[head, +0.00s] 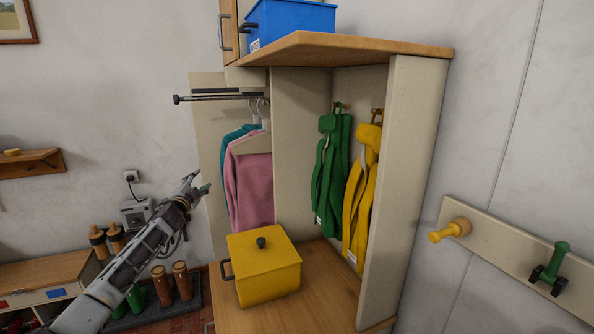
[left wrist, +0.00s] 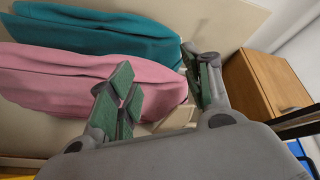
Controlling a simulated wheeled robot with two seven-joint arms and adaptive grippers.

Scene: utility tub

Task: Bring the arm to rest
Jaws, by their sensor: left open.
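My left gripper (head: 200,188) reaches in from the lower left in the head view, in front of the wardrobe's left opening. Its fingers are apart and nothing is between them. In the left wrist view, the green-padded fingers of my left gripper (left wrist: 160,95) are spread, with the pink garment (left wrist: 70,85) and the teal garment (left wrist: 100,35) behind them. In the head view the pink garment (head: 250,185) hangs to the right of the gripper, with the teal garment (head: 228,165) partly behind it. My right gripper is not in view.
A yellow lidded box (head: 265,278) stands on the wooden bench (head: 330,290) below the gripper. Green (head: 330,170) and yellow (head: 361,195) garments hang on pegs. A blue box (head: 290,22) sits on the top shelf (head: 350,50). Boots (head: 172,284) stand on a tray at lower left.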

